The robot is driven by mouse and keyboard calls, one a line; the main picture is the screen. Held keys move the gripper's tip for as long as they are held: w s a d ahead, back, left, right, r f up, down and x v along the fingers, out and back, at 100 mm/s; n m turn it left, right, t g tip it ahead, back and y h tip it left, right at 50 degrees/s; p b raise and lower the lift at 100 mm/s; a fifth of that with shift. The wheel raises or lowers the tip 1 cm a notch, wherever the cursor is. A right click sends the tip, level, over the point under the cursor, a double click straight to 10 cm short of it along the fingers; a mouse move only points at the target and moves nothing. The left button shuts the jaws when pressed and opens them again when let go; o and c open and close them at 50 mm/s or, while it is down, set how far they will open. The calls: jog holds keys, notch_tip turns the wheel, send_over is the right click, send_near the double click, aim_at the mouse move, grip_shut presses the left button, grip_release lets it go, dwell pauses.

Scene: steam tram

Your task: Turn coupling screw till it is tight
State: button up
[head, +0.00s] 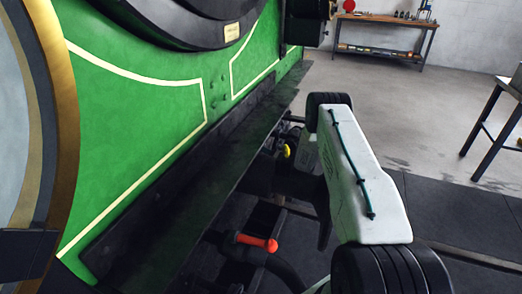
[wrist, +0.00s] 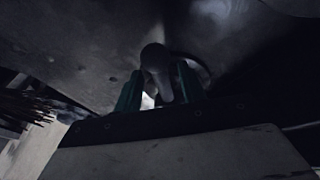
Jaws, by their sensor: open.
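In the dark wrist view, a grey bar with a rounded end (wrist: 156,62) stands between the two teal-edged fingers of my open gripper (wrist: 158,88). It looks like the handle of the coupling screw, but the screw itself cannot be made out. A pale gap shows beside the bar at the left finger, and I cannot tell whether either finger touches it. In the head view my gripper is hidden below the dark ledge and behind my own arm, and the coupling screw is not clearly visible there.
The tram's green side (head: 150,110) and dark ledge (head: 190,180) fill the left. A red-ended handle (head: 258,243) and a yellow knob (head: 286,151) stick out low beside my arm. A workbench (head: 385,24) and a dark-legged table (head: 487,118) stand beyond open floor.

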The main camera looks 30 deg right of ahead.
jog(key=shift+x, duration=1.3)
grip_shut()
jog(key=shift+f, duration=0.1)
